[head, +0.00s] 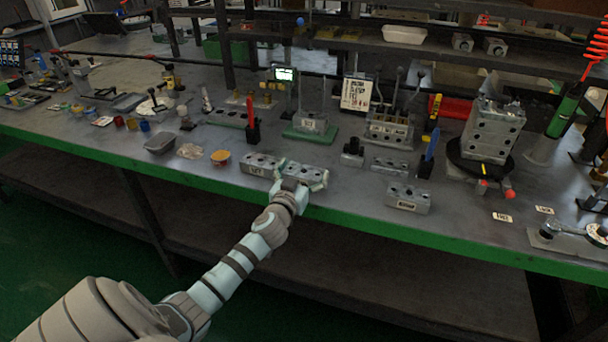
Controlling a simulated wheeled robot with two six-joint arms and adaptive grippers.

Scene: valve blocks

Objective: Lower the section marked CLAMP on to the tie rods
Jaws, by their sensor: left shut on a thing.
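My left gripper (303,179) reaches in from the lower left and is shut on a grey valve section (306,170) at the front of the bench. The gripper covers much of its front face, so I cannot read its marking. Another grey section (258,163) with a small label sits close by its left end. A grey block on a green base (308,134) stands behind, with thin upright rods rising from it. A further labelled grey section (408,198) lies to the right near the front edge. The labels are too small to read, so I cannot tell which says CLAMP. My right gripper is not in view.
Behind right, a holed grey assembly (390,132) has upright levers. A tall grey block (493,130) stands on a black round stand. A red-handled tool (251,122) and a blue-handled tool (431,150) stand upright. The bench's green front edge (380,233) runs just before the sections.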

